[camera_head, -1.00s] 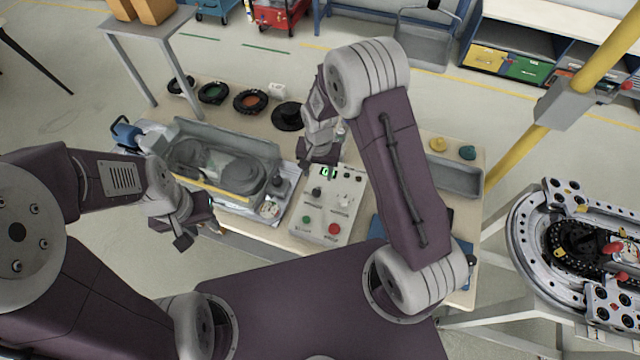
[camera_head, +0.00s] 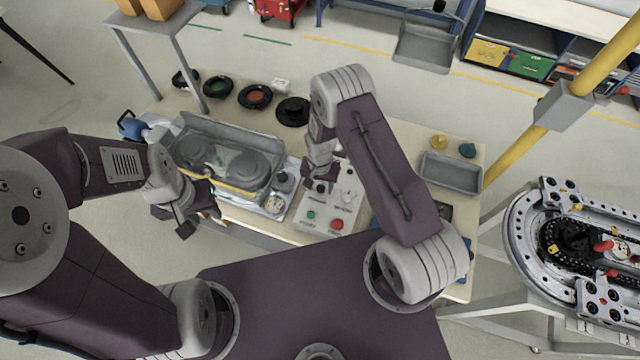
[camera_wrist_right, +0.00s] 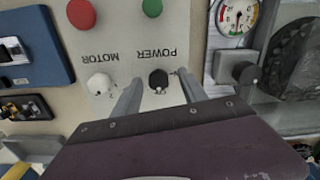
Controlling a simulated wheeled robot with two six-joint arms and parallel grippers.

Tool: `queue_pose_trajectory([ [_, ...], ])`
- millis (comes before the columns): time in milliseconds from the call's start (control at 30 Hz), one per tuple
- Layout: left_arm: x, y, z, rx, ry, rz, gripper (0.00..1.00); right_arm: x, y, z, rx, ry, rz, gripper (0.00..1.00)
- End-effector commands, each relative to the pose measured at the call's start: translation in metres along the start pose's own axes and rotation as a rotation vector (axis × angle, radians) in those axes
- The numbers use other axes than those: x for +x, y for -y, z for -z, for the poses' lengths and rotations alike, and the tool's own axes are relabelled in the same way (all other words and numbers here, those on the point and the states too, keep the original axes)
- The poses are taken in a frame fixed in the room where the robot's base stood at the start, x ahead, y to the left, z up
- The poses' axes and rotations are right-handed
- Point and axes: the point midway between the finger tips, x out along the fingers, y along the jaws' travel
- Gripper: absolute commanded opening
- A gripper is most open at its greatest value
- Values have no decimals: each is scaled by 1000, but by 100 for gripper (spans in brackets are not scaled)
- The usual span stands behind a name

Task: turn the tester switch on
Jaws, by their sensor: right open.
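The tester (camera_head: 343,222) is a light control box on the table, with a green button (camera_head: 311,214) and a red button (camera_head: 337,224). In the right wrist view its panel (camera_wrist_right: 121,30) shows upside-down labels POWER and MOTOR. A black knob (camera_wrist_right: 158,79) sits by POWER and a white knob (camera_wrist_right: 101,84) by MOTOR. My right gripper (camera_wrist_right: 159,84) is open, its two fingers on either side of the black knob; contact cannot be told. In the head view my right gripper (camera_head: 318,184) hides the upper part of the box. My left gripper (camera_head: 188,222) hangs left of the tester, empty.
A clear-lidded case (camera_head: 222,165) stands left of the tester, with a gauge (camera_wrist_right: 237,17) close beside the panel. A grey tray (camera_head: 452,173) lies at right. Black rings (camera_head: 255,96) lie along the back edge. The ring track (camera_head: 580,250) is far right.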

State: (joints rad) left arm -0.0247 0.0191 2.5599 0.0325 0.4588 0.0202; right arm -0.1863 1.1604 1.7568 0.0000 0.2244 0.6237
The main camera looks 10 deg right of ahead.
Motion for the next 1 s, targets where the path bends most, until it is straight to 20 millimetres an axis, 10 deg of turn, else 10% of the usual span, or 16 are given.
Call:
queue_pose_trajectory([
  [100,0,0,0,0,0,0,36,0,0,0,0,0,0,45],
  [267,0,0,0,0,0,0,36,0,0,0,0,0,0,0],
  [1000,21,0,-2,0,0,0,36,2,0,1,-321,-2,1,0],
])
